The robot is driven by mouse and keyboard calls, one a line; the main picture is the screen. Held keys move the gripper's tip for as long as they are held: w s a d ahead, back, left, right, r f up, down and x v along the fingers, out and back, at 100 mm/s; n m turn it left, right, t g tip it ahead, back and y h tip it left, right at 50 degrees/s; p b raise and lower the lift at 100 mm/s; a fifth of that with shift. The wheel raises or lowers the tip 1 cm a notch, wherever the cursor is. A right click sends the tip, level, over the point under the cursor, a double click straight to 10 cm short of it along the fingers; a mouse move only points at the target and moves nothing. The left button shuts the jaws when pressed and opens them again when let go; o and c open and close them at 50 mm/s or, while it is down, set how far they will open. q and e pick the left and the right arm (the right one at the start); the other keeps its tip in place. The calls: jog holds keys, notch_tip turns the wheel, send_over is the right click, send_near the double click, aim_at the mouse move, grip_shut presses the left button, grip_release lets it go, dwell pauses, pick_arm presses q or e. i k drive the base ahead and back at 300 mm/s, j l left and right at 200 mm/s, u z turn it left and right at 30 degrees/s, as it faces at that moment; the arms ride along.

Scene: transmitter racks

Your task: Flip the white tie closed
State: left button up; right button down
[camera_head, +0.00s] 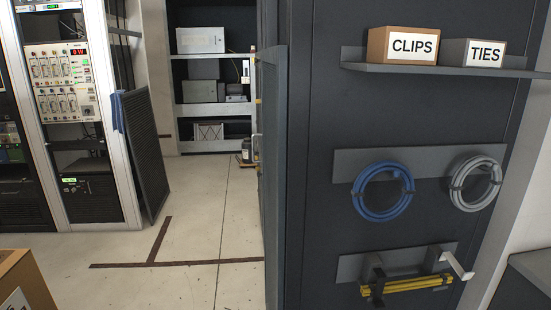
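A small white tie (456,262) sits at the right end of the lower grey bracket plate (350,268) on the dark cabinet side. It projects outward to the right as an angled arm and appears open. A black tie (377,278) is mounted to its left, around a bundle of yellow rods (412,285). The rods run below the white tie, and I cannot tell whether it touches them. Neither of my grippers is in view.
Above hang a blue cable coil (358,197) and a grey cable coil (456,191). A shelf (355,67) holds the CLIPS box (376,45) and TIES box (455,50). A cardboard box (25,285) is at lower left. The floor (195,240) is largely clear.

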aim_at(464, 276)
jog(key=l+u, duration=0.15)
jog(key=l, duration=0.55)
jog(key=i+l+u, duration=0.15)
jog(key=l, duration=0.55)
jog(key=l+u, duration=0.1)
jog(key=l, duration=0.6)
jog(key=k+l+u, duration=0.15)
jog(key=l, duration=0.5)
jog(key=l+u, duration=0.15)
jog(key=l, duration=0.55)
jog(key=k+l+u, duration=0.15)
jog(key=l, duration=0.55)
